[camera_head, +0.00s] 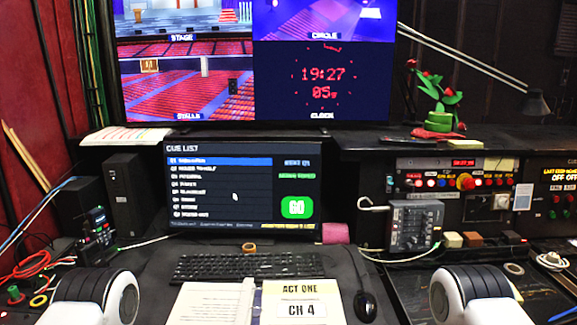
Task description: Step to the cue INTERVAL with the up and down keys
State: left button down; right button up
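The cue list screen (240,222) stands at the back of the desk. Its top row, Q1, is highlighted in blue; several rows below are not highlighted. The row names are too blurred for me to tell which is INTERVAL. A green GO box shows at the screen's right side, and a small pointer sits mid-list. The black keyboard (235,266) lies in front of the screen; its up and down keys are too small to make out. White and dark parts of my two arms show at the bottom left and bottom right corners. Neither gripper is in view.
An open cue book (298,303) lies in front of the keyboard. A black mouse (366,305) is to its right, and a tape roll (261,269) touches or nears the keyboard. A grey keypad box (411,227) and button panels stand right. Cables and a phone (100,222) are left.

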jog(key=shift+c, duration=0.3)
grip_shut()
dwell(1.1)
